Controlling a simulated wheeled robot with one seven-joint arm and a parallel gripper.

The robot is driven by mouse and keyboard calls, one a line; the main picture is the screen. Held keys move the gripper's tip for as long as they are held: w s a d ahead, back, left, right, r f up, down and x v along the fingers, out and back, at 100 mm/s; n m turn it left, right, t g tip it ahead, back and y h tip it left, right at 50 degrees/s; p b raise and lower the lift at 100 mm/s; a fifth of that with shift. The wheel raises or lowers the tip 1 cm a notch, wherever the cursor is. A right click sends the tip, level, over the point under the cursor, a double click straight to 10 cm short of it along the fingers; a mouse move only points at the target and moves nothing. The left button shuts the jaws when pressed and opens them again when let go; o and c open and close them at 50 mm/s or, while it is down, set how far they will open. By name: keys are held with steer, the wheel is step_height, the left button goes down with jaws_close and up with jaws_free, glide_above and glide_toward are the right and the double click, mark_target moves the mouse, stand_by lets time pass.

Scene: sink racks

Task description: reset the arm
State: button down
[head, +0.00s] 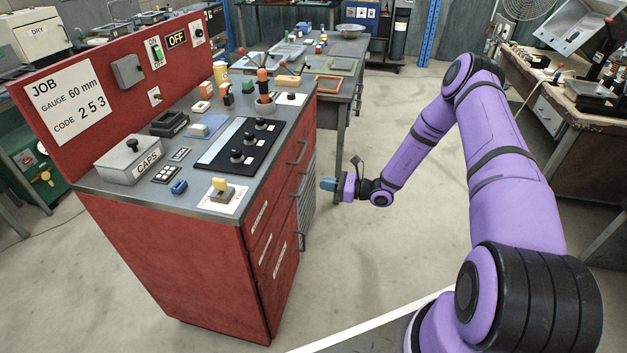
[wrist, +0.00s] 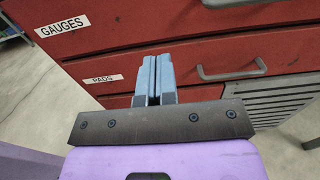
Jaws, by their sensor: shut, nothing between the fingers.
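My purple arm reaches out from the lower right in the head view, bent at the elbow. My gripper (head: 328,184) is to the right of the red cabinet (head: 190,260), below the level of its top. In the wrist view my gripper (wrist: 153,80) has its two blue-grey fingers together with nothing between them. The fingers point toward the cabinet's red drawer fronts (wrist: 200,28). I cannot tell how wide the gap to the drawers is.
Drawer handles (wrist: 230,72) stick out near my fingers. The cabinet top holds a CAPS box (head: 132,160), a black panel with knobs (head: 240,147) and several small items. A second table (head: 350,50) stands behind. Open floor (head: 400,250) lies around the arm.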

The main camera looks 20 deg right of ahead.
steer(key=s+a+r+n+g+h, duration=0.2)
steer(key=s+r+n+g, duration=0.25)
steer(key=r, duration=0.55)
steer(key=s+a+r+n+g+h, duration=0.1)
steer(key=s+a+r+n+g, duration=0.2)
steer(key=r+n, duration=0.5)
steer(key=s+a+r+n+g+h, duration=0.1)
steer(key=s+r+n+g+h, duration=0.3)
steer(key=r, duration=0.8)
steer(key=s+d+r+n+t+h, duration=0.1)
steer(key=s+r+n+t+h, duration=0.1)
steer(key=s+r, duration=0.4)
steer(key=s+d+r+n+t+h, duration=0.2)
steer(key=s+r, duration=0.3)
steer(key=s, duration=0.7)
steer(key=s+d+r+n+t+h, duration=0.2)
steer(key=s+r+n+h, duration=0.2)
steer(key=s, duration=0.5)
step_height(320, 180, up, 3)
steer(key=shift+s+f+t, duration=0.2)
steer(key=shift+s+t, duration=0.15)
